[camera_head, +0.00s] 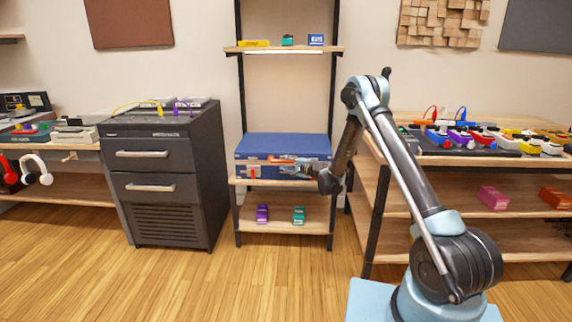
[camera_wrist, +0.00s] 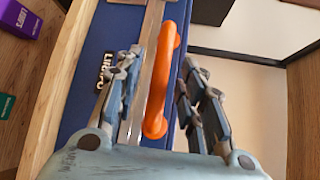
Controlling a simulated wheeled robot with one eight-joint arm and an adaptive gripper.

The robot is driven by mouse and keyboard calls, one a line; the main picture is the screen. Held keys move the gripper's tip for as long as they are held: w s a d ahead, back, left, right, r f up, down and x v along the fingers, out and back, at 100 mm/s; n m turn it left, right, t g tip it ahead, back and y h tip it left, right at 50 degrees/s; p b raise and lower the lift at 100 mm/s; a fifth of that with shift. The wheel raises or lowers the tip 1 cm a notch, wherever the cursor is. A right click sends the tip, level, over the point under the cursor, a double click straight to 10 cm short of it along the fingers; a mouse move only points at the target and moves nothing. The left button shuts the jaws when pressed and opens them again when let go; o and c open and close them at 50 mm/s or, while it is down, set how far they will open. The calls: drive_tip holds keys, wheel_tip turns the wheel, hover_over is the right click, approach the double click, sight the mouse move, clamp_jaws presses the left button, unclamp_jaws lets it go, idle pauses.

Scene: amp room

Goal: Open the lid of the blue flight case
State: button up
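The blue flight case (camera_head: 285,144) sits on the middle board of the narrow shelf, with its lid shut. Its front has metal trim and an orange handle (camera_head: 279,159). My gripper (camera_head: 293,166) is at the case's front, beside the handle. In the wrist view, the blue face (camera_wrist: 84,88) carries a dark label, and the orange handle (camera_wrist: 165,75) runs between the two fingers of my gripper (camera_wrist: 160,68). The fingers are spread, with a gap visible on each side of the handle. Part of the case's front is hidden behind my gripper in the head view.
The shelf's uprights (camera_head: 333,95) stand close on both sides of the case. A dark drawer cabinet (camera_head: 160,180) stands to the left, and a wooden bench (camera_head: 400,170) with pedals to the right. A purple box (camera_head: 262,214) and a green box (camera_head: 298,215) are below.

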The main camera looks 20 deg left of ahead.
drive_tip(key=shift+x, duration=1.2)
drive_tip(key=shift+d, duration=0.1)
drive_tip(key=shift+c, duration=0.5)
clamp_jaws()
drive_tip(key=shift+d, duration=0.15)
